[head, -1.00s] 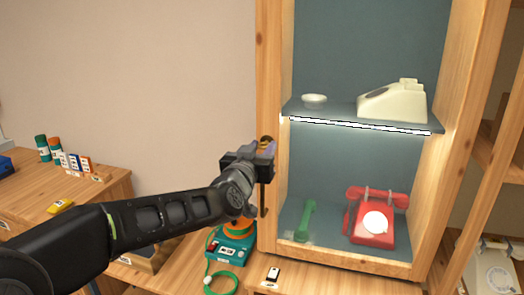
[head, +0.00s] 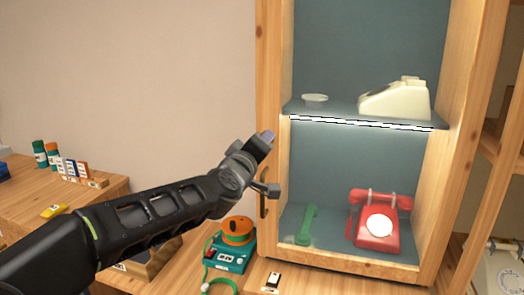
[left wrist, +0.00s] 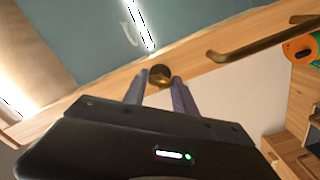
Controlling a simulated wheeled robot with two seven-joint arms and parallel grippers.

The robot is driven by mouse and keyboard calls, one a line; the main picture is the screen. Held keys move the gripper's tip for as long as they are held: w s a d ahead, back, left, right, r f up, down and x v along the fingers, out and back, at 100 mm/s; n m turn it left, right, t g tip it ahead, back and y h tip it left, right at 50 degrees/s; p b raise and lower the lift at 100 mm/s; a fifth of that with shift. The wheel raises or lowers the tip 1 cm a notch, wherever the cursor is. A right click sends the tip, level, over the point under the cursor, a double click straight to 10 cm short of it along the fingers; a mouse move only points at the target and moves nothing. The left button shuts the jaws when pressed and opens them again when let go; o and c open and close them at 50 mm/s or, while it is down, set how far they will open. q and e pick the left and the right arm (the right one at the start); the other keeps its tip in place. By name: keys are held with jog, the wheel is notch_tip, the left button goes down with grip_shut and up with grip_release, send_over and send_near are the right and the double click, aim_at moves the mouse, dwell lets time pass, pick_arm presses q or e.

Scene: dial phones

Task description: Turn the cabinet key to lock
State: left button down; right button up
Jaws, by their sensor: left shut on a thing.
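The cabinet (head: 268,60) is tall and wooden, with a blue-grey inside. A round brass key head (left wrist: 161,75) sits on its wooden front frame in the left wrist view. My left gripper (left wrist: 160,88) is shut on this key, one finger on each side. In the head view my left gripper (head: 267,137) is at the cabinet's left front edge, and the wrist is tilted. There the key is hidden behind the gripper. The key's shaft and the lock are hidden too. My right gripper is not in view.
A dark bar handle (head: 263,206) is on the frame just below the gripper, also in the left wrist view (left wrist: 262,40). Inside stand a red phone (head: 376,220), a green handset (head: 306,225) and a cream phone (head: 396,100). A teal-and-orange device (head: 236,240) stands below.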

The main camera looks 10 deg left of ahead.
pick_arm(q)
jog(key=n+b, duration=0.1)
jog(key=n, duration=0.3)
jog(key=shift+f+n+b, duration=0.1)
jog(key=shift+n+b, duration=0.2)
jog(key=shift+b, duration=0.1)
jog(key=shift+n+b, duration=0.45)
jog(key=shift+n, duration=1.05)
jog(key=c, duration=1)
grip_release()
jog(key=s, duration=0.7)
jog(key=shift+s+a, duration=0.25)
jog(key=shift+s, duration=0.15)
